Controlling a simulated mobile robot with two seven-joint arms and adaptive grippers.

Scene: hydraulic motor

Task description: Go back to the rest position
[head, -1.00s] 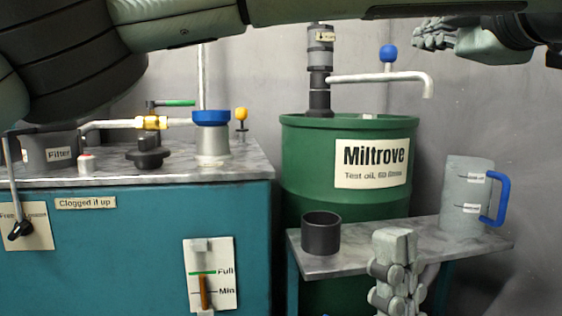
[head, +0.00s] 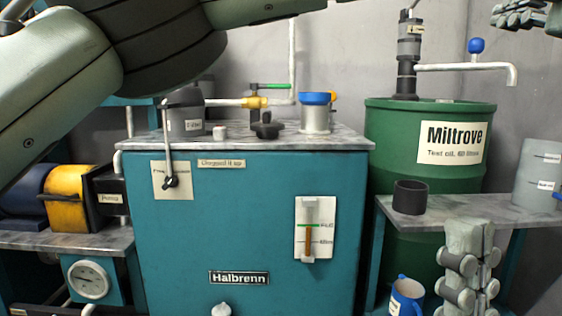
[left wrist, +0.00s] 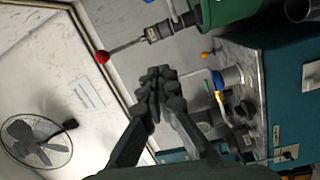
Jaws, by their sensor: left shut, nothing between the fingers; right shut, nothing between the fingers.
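My left gripper (head: 510,17) shows at the top right edge of the head view, cut off by the frame. In the left wrist view its fingers (left wrist: 157,88) are shut together with nothing between them, in the air apart from the machine. My right gripper (head: 470,268) is low at the right of the head view, in front of the side shelf. Its fingers are upright and shut, with nothing in them. My left arm crosses the top left and hides part of the wall and equipment.
A teal Halbrenn cabinet (head: 255,235) fills the middle. The green Miltrove drum (head: 400,135) stands to its right. A black cup (head: 410,198) and grey jug (head: 537,172) stand on the shelf (head: 385,208). A blue mug (head: 406,297) is below. A fan (left wrist: 36,141) shows in the wrist view.

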